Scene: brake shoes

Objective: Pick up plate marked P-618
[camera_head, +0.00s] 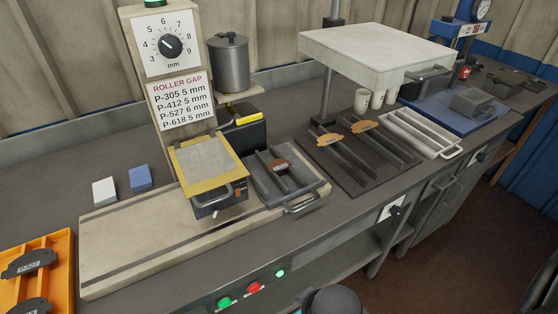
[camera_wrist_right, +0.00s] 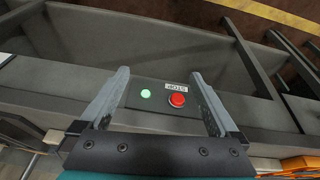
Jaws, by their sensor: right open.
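Two dark plates with small white labels lie in the orange tray (camera_head: 66,262) at the lower left: an upper plate (camera_head: 30,263) and a lower plate (camera_head: 30,306) cut by the picture's edge. Their markings are too small to read, so I cannot tell which is P-618. A sign (camera_head: 182,103) under the dial lists P-618 with 5 mm. My right gripper (camera_wrist_right: 160,92) is open and empty in the right wrist view, its fingers either side of a panel with a red button (camera_wrist_right: 177,100) and a green light (camera_wrist_right: 146,93). My left gripper is not in view.
A yellow-framed roller unit (camera_head: 208,168) stands on the pale bed, beside a dark tray (camera_head: 262,190) holding a brown piece. More brown pieces rest on a dark rack (camera_head: 352,160) under the white hood (camera_head: 375,50). White and blue blocks (camera_head: 140,178) stand behind the bed.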

